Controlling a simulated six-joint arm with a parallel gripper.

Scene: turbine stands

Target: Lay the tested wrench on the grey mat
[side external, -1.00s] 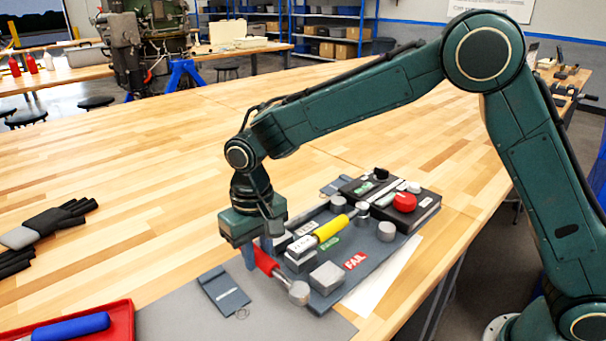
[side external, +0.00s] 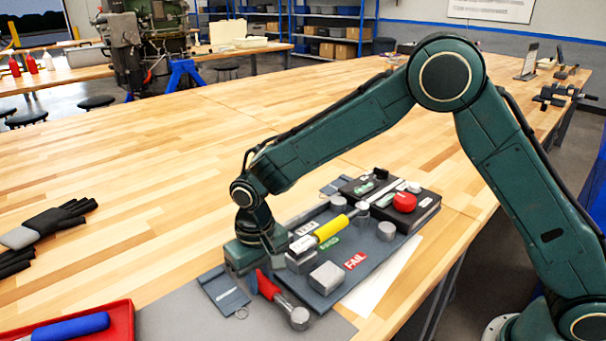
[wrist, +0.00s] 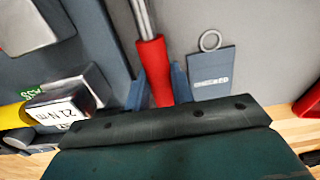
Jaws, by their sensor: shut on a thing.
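A wrench with a red handle (side external: 268,284) and a round grey metal head is held near its handle by my gripper (side external: 256,283). In the wrist view the red handle (wrist: 154,72) sits between the two blue-grey fingers (wrist: 159,90). The grey mat (side external: 185,322) lies under the wrench at the table's front edge; the mat also shows in the wrist view (wrist: 250,25). The wrench lies low over the mat, beside the blue-grey test board. I cannot tell whether it touches the mat. Part of the handle is hidden by my gripper.
The board (side external: 345,290) carries a yellow-handled wrench (side external: 332,229), metal blocks and a red FAIL label (side external: 355,261). A blue-grey tag with a ring (side external: 222,291) lies left of my gripper. A red tray (side external: 120,320) with a blue-handled tool stands at front left. Black gloves (side external: 50,222) lie behind.

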